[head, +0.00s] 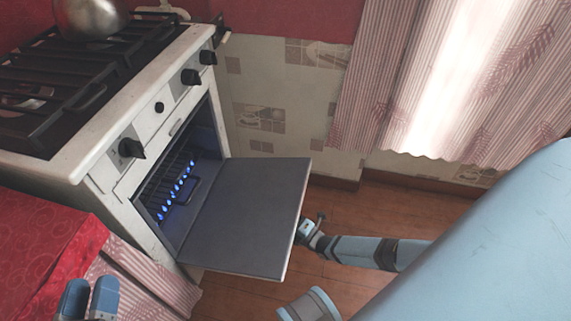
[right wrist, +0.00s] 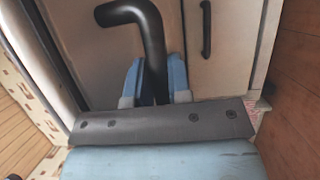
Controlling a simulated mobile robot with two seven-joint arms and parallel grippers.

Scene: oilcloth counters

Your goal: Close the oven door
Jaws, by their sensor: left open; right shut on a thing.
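The oven (head: 150,235) is a white stove at the left of the head view. Its door (head: 245,215) hangs open, its grey inner face turned up and its outer edge toward the right. Blue flames (head: 178,190) and a rack show inside. My right gripper (head: 308,228) is at the door's outer edge. In the right wrist view its blue fingers (right wrist: 154,78) are shut on a thick black bent handle (right wrist: 150,35), which looks like the door's handle. My left gripper (head: 88,298) is open and empty at the bottom left, in front of the red-covered counter.
A metal kettle (head: 92,16) stands on the black stove grates (head: 75,80). Black knobs (head: 191,77) stick out above the opening. A red oilcloth counter (head: 45,245) adjoins the stove. Pink curtains (head: 400,70) hang at the back right. Wooden floor (head: 395,205) is open beyond the door.

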